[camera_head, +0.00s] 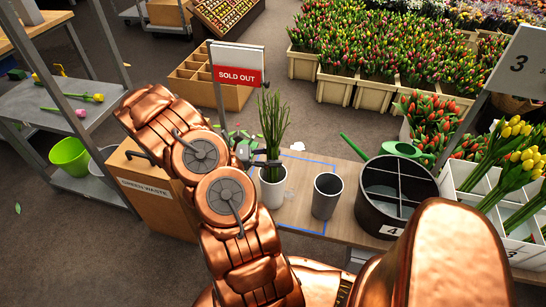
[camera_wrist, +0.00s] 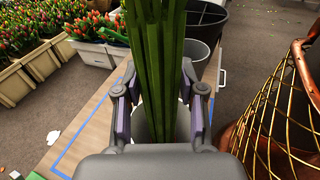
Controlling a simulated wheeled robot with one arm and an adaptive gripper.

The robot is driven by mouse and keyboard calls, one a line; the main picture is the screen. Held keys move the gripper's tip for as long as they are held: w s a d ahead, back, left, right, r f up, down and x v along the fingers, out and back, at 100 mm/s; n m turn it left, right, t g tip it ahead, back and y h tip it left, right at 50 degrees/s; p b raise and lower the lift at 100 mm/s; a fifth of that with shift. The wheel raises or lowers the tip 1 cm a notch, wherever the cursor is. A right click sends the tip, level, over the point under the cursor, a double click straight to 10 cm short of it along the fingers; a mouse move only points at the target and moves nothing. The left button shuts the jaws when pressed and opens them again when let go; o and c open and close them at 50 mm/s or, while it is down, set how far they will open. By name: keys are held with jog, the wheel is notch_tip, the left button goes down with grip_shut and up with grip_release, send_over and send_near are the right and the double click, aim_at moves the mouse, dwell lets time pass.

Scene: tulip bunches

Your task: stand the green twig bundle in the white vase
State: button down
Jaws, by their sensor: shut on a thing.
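The green twig bundle (camera_head: 272,122) stands upright with its lower end inside the white vase (camera_head: 271,190), as far as the head view shows. My gripper (camera_head: 266,163) is around the bundle just above the vase's rim. In the wrist view my gripper (camera_wrist: 160,128) has its two fingers on either side of the green stems (camera_wrist: 157,65), shut on them. The white vase (camera_wrist: 183,122) shows below and behind the stems in the wrist view. The stems' lower ends are hidden.
A black divided bucket (camera_head: 395,195) and green watering can (camera_head: 405,150) are further right. A sold out sign (camera_head: 238,75) stands behind. A wooden green waste bin (camera_head: 150,190) is left.

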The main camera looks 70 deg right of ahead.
jog(key=shift+f, duration=0.35)
grip_release()
dwell(0.5)
dwell(0.6)
jog(key=v, duration=1.2)
dwell(0.7)
